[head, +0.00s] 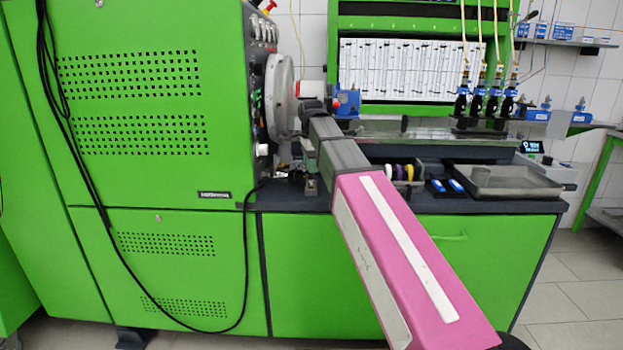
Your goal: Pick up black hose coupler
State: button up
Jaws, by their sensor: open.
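My arm reaches from the lower right up to the bench, and my gripper (312,106) is at its dark far end, close to the round grey disc (281,98) of the machine. It is open; its fingers are small and hard to make out, and I see nothing held in it. I cannot single out the black hose coupler for certain. A small upright black piece (404,124) stands on the bench's rear ledge, right of my gripper and apart from it. My arm hides part of the worktop.
A blue block (347,102) sits just right of my gripper. Coloured rings (408,172), two blue items (447,185) and a metal tray (514,181) are on the worktop. Blue-and-black injectors (478,102) stand at the back right. A black cable (84,170) hangs over the green cabinet.

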aim_at(311, 181)
jog(key=shift+w+f, duration=0.15)
jog(key=shift+f, duration=2.7)
grip_shut()
